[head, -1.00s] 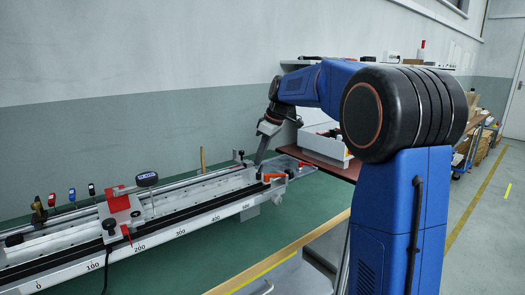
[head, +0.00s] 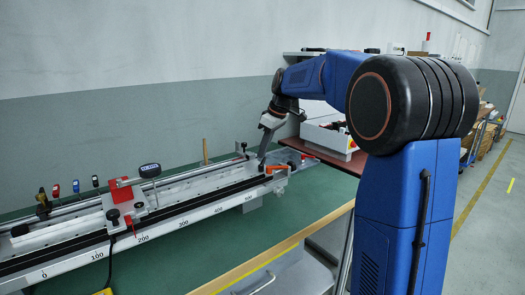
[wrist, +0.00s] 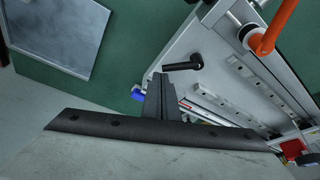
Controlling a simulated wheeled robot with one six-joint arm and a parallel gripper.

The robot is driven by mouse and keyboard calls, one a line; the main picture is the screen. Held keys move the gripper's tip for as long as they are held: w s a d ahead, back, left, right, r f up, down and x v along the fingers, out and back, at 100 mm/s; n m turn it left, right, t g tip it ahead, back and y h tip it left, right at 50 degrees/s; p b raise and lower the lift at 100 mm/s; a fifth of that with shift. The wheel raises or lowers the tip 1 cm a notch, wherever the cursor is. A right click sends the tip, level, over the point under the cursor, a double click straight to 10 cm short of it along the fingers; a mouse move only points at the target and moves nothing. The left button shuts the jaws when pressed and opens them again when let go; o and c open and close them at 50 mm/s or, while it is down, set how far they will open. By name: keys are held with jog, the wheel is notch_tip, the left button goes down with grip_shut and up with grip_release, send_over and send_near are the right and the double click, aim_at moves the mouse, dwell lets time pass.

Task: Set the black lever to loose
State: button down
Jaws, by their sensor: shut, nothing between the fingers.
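The black lever (wrist: 183,65) shows in the wrist view as a short black handle. It lies across the grey end plate of the rail unit, its round hub to the right and its free end to the left. My gripper (wrist: 160,80) is shut and empty. Its fingertips are close to the lever's free end; I cannot tell whether they touch. In the head view my gripper (head: 263,153) is low over the right end of the rail unit (head: 190,218). I cannot make out the lever clearly there.
An orange handle (wrist: 275,30) stands beside the lever; it also shows in the head view (head: 276,168). A red block (head: 122,191) and a round gauge (head: 150,170) sit on the left of the rail.

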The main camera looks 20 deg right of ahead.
jog(key=shift+s+d, duration=0.1)
jog(key=s+d+m+h, duration=0.2)
jog(key=s+m+h, duration=0.2)
jog(key=m, duration=0.8)
jog(key=shift+s+d+t, duration=0.35)
jog(key=shift+s+t, duration=0.05)
jog(key=shift+s, duration=0.85)
jog(key=shift+a+r, duration=0.1)
jog(key=v, duration=0.9)
jog(key=shift+a+r, duration=0.4)
